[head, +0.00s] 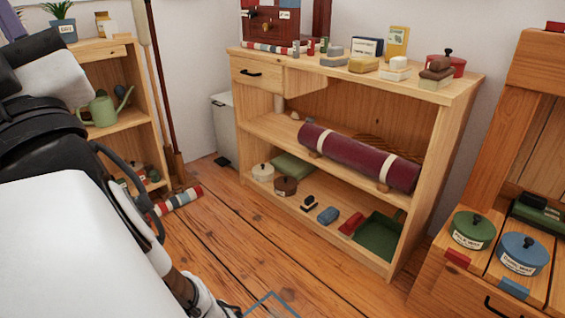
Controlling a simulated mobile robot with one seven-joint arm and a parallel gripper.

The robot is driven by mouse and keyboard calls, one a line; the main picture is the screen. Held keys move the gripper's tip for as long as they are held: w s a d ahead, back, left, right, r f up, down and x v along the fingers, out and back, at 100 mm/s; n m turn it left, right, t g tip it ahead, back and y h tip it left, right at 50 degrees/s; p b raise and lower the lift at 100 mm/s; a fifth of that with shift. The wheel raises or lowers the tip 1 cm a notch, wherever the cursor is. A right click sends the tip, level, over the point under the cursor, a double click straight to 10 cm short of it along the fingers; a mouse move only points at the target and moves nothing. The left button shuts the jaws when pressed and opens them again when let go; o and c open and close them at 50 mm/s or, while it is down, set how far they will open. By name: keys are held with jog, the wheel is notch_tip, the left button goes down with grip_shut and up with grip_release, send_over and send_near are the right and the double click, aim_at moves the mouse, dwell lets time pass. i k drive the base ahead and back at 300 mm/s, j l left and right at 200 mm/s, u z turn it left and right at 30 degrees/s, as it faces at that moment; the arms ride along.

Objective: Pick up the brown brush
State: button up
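A brown block-shaped object with a paler lower part (437,72), which looks like the brown brush, sits on the top board of the wooden shelf unit (455,92), near its right end. It stands upright, close in front of a red lidded pot (457,66). Its fine detail is too small to make out. My arm fills the left side of the head view and runs down to the bottom edge. My gripper's fingers are not in view.
A white brush-like block (398,64) and a yellow one (363,65) stand left of it. A rolled maroon mat (355,155) lies on the middle shelf. A wooden cabinet with green (472,230) and blue (522,254) pots is at right. Floor before the shelf is clear.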

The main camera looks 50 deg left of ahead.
aim_at(439, 75)
jog(key=k+j, duration=0.15)
jog(key=i+j+u, duration=0.1)
jog(key=j, duration=0.2)
jog(key=i+j+u, duration=0.25)
jog(key=i, duration=0.4)
jog(key=i+j+u, duration=0.2)
jog(key=i, duration=0.35)
